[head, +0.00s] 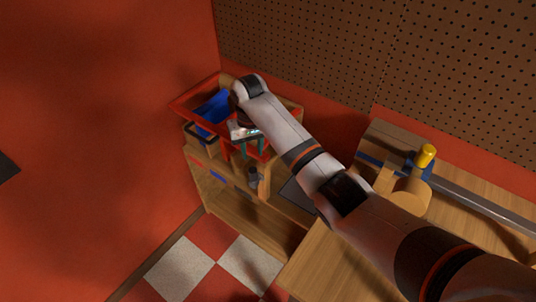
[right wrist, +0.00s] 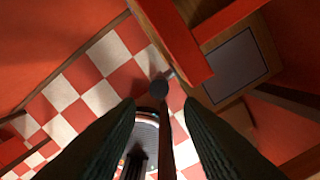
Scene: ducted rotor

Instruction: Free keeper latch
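My right gripper (head: 247,149) points down at the front of the wooden cabinet in the corner. In the right wrist view its two dark fingers (right wrist: 158,106) stand apart, with a clear gap between them. A dark round knob (right wrist: 159,88) shows between and just beyond the fingertips, at the end of a thin brown bar (right wrist: 166,135). Neither finger visibly touches the knob. I cannot tell for sure whether this is the keeper latch. A small grey part (head: 253,176) shows below the gripper on the cabinet front in the head view. My left gripper is not in view.
A red-rimmed tray (head: 183,106) with a blue inside (head: 212,106) sits left of the gripper on the cabinet (head: 240,203). A wooden bench at right holds a wooden block with a yellow knob (head: 426,154) and a long grey bar (head: 485,209). A pegboard wall (head: 310,45) stands behind.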

